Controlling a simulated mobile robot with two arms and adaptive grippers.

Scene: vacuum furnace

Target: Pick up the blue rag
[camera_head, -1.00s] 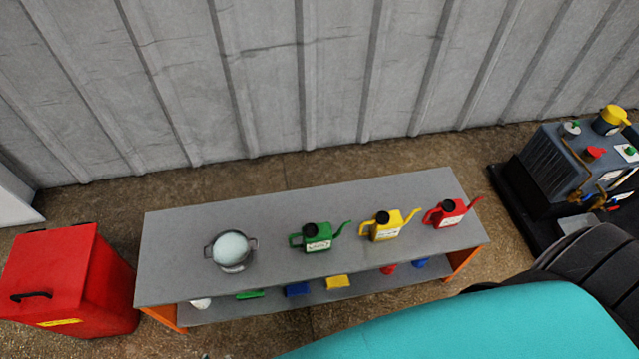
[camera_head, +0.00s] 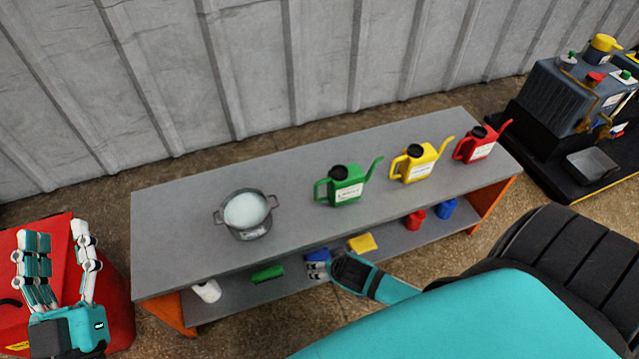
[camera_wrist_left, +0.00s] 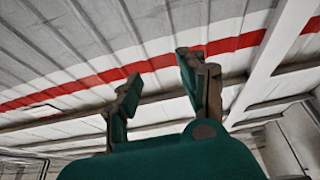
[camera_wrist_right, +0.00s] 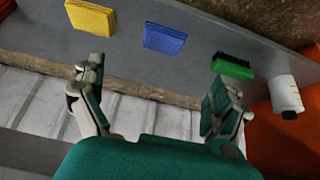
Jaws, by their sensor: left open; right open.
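The blue rag (camera_head: 317,255) lies on the lower shelf of the grey-topped bench, partly covered by my right gripper in the head view. In the right wrist view the folded blue rag (camera_wrist_right: 165,39) lies flat, ahead of the fingertips and between their lines. My right gripper (camera_head: 317,269) is open and empty, reaching in at the shelf's front; its spread fingers (camera_wrist_right: 150,88) show in the right wrist view. My left gripper (camera_head: 61,240) is open and empty, raised in front of the red box at left. The left wrist view (camera_wrist_left: 155,70) shows only ceiling behind its fingers.
A yellow rag (camera_head: 362,243) and a green brush (camera_head: 267,273) flank the blue rag. A white bottle (camera_head: 207,291) and red and blue cups (camera_head: 415,219) share the shelf. The bench top (camera_head: 300,225) overhangs it, carrying a pot (camera_head: 246,214) and several cans (camera_head: 347,186).

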